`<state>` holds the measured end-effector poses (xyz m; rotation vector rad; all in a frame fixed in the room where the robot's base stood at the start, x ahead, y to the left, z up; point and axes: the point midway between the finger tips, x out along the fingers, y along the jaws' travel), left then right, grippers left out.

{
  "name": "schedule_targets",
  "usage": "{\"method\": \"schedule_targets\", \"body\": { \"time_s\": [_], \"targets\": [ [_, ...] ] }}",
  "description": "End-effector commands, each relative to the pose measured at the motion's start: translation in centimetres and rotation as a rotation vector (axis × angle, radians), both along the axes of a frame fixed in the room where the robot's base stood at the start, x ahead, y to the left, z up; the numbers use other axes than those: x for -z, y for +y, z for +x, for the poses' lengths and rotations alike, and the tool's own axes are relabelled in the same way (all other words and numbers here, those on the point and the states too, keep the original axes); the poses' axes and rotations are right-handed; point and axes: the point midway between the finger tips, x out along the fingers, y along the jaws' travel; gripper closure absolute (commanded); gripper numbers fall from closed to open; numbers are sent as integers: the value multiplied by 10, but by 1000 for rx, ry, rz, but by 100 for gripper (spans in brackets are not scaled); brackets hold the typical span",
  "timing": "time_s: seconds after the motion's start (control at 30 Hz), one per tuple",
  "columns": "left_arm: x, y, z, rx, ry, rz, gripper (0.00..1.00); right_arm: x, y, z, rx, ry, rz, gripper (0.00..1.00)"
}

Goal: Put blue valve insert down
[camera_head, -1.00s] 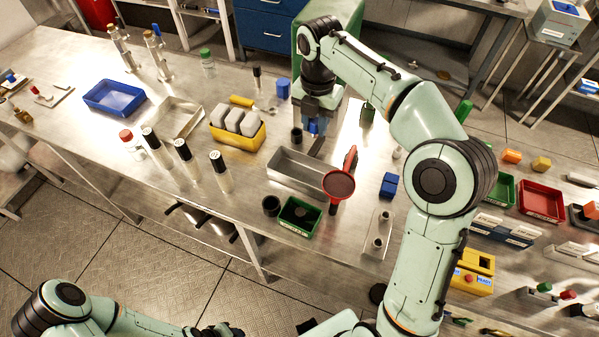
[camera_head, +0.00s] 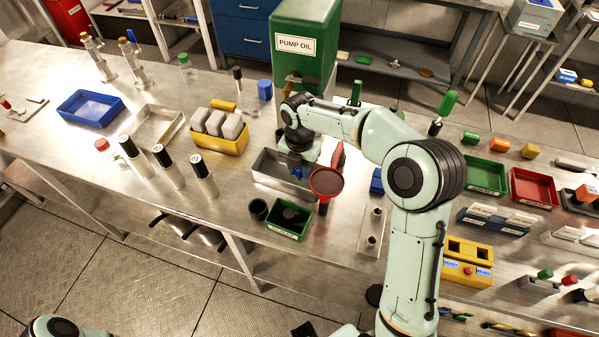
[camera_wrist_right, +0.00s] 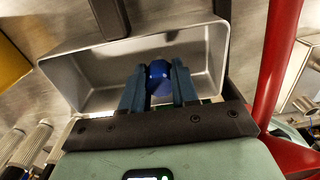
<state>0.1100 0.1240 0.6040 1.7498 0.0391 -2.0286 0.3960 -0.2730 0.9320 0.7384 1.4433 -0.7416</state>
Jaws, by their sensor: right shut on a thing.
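The blue valve insert (camera_wrist_right: 158,78) is a rounded blue piece between the fingers of my right gripper (camera_wrist_right: 158,85) in the wrist view. In the head view, my right gripper (camera_head: 297,170) points down over the grey metal tray (camera_head: 263,179), and its fingers hide most of the insert. In the wrist view, the open tray (camera_wrist_right: 100,75) lies below the insert, its inside looking empty. I cannot tell whether the insert touches the tray floor.
A red-rimmed funnel (camera_head: 326,182) stands close right of the tray. A green bin (camera_head: 289,222) and a dark cup (camera_head: 258,209) are in front. A yellow bin with grey blocks (camera_head: 219,138) is left. The green pump oil container (camera_head: 303,45) stands behind.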

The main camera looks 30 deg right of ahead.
Motion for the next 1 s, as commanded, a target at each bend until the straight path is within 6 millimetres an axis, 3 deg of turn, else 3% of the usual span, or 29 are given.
{"method": "schedule_targets", "body": {
  "time_s": [0.13, 0.53, 0.57, 0.63, 1.0],
  "targets": [
    [3, 0, -1, 0, 2, 1, 57, 16, 0, 0, -1, 0, 0, 98],
    [4, 0, -2, 0, 2, 0, 57, 20, 0, 0, 0, -1, 1, 98],
    [4, 0, -2, 0, 2, 0, 57, 21, 0, 0, 0, -1, 1, 68],
    [3, 0, -2, 0, 2, 0, 57, 20, 0, 0, 0, -1, 0, 45],
    [2, 0, -1, 0, 1, 0, 57, 15, 0, 1, 0, -3, 1, 45]
  ]
}}
